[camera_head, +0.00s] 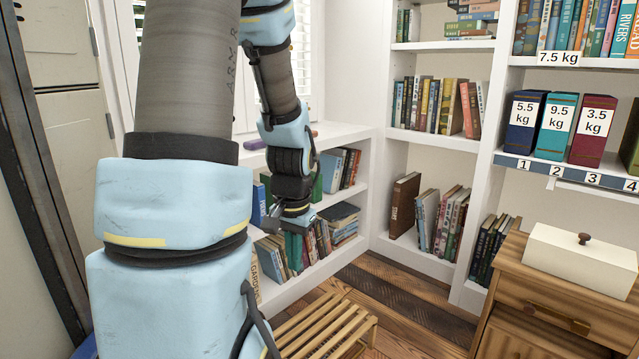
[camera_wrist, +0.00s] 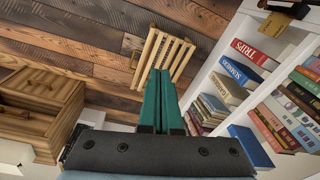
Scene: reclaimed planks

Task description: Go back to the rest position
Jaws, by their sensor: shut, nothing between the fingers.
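My gripper shows in the wrist view with its two teal fingers (camera_wrist: 158,98) side by side and touching along their length. It is shut and holds nothing. In the wrist view the fingertips lie in line with a slatted wooden stool (camera_wrist: 166,52) on the floor; the gap between them cannot be told.
A wooden cabinet (camera_head: 548,305) with a cream lidded box (camera_head: 580,262) stands at right. Labelled binders, including a teal one (camera_head: 556,125), stand on a numbered shelf (camera_head: 570,174). The slatted stool (camera_head: 325,328) is low in front. Plank floor (camera_head: 400,305) is clear between stool and shelves.

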